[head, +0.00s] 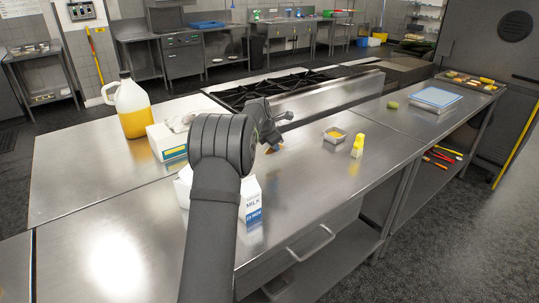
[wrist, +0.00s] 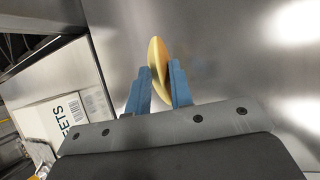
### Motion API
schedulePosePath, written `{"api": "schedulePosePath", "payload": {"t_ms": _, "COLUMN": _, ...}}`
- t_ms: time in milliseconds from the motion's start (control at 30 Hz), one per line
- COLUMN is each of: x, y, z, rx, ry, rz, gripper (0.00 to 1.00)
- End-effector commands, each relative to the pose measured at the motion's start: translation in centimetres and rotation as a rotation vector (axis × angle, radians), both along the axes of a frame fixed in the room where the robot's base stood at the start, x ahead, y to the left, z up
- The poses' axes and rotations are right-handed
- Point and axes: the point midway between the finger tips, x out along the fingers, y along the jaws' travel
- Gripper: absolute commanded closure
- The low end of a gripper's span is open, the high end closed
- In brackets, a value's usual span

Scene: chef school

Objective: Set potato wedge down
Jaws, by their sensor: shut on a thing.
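My gripper (wrist: 158,88) is shut on the potato wedge (wrist: 158,55), a pale yellow crescent-shaped piece held between two blue fingers in the wrist view. The wedge's far end sticks out past the fingertips, over bare steel. In the head view my gripper (head: 272,142) is partly hidden behind my arm, low over the steel counter (head: 300,190). A small bit of orange-yellow shows at its tip. I cannot tell whether the wedge touches the counter.
A milk carton (head: 251,205), a white box (head: 168,142) and an oil jug (head: 131,108) stand near my arm. A small metal container (head: 335,136) and a yellow bottle (head: 357,146) stand to the right. The stove (head: 265,90) lies behind. The front counter is mostly clear.

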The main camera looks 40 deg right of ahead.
Motion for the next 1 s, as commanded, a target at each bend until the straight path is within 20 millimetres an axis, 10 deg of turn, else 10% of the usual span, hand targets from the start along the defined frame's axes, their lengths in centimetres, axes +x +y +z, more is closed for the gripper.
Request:
{"api": "schedulePosePath", "payload": {"t_ms": 867, "x": 1.8, "y": 0.5, "z": -5.3, "rx": 0.000, "ry": 0.000, "rz": 0.000, "gripper": 1.00}}
{"api": "schedulePosePath", "payload": {"t_ms": 900, "x": 1.8, "y": 0.5, "z": -5.4, "rx": 0.000, "ry": 0.000, "rz": 0.000, "gripper": 0.78}}
{"api": "schedulePosePath", "payload": {"t_ms": 1000, "x": 1.8, "y": 0.5, "z": -5.4, "rx": 0.000, "ry": 0.000, "rz": 0.000, "gripper": 0.58}}
